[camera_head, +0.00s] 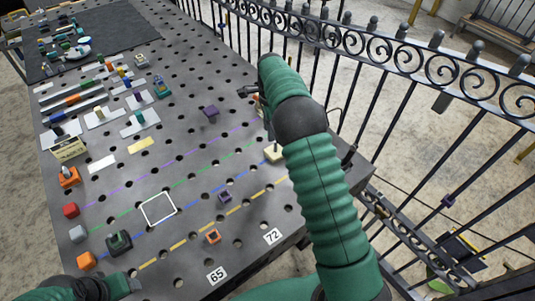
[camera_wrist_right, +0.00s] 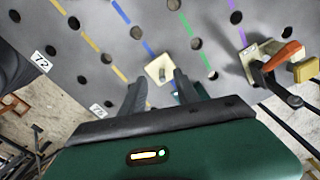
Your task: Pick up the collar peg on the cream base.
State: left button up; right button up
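The cream base (camera_wrist_right: 153,66) shows in the right wrist view as a small square plate on the grey perforated table, with a short greyish collar peg (camera_wrist_right: 161,74) standing on it. In the head view the cream base (camera_head: 272,157) sits near the table's right edge, just left of my green right arm. My right gripper (camera_wrist_right: 160,80) is open, its two dark fingers on either side of the base and peg; contact cannot be told.
A clamp with an orange handle (camera_wrist_right: 283,56) stands right of the base in the wrist view. A black iron fence (camera_head: 400,95) runs beyond the table. A purple block (camera_head: 209,111), a dark green block (camera_head: 119,242) and an orange ring (camera_head: 213,237) sit on the table.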

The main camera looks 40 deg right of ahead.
send_over(274, 151)
jog(key=w+d, duration=0.1)
jog(key=f, duration=0.5)
jog(key=shift+d, duration=0.2)
jog(key=a+f, duration=0.1)
jog(key=s+a+f+p, duration=0.1)
jog(key=shift+a+f, duration=0.15)
jog(key=shift+f, duration=0.25)
jog(key=shift+a+f, duration=0.1)
jog(key=shift+f, duration=0.15)
jog(key=shift+w+f, duration=0.15)
jog(key=shift+d+f, duration=0.15)
jog(key=shift+d, duration=0.3)
jog(key=shift+w+d+f, duration=0.1)
jog(key=shift+d, duration=0.1)
jog(key=shift+c, duration=1.1)
jog(key=shift+d, duration=0.1)
jog(key=shift+c, duration=2.4)
jog(key=shift+a+r, duration=0.2)
jog(key=shift+a, duration=0.25)
grip_shut()
pick_arm(q)
jog(key=shift+s+d+r, duration=0.15)
jog(key=shift+d+r, duration=0.75)
jog(key=shift+d, duration=0.05)
jog(key=shift+d, duration=0.1)
pick_arm(e)
jog(key=shift+d, duration=0.15)
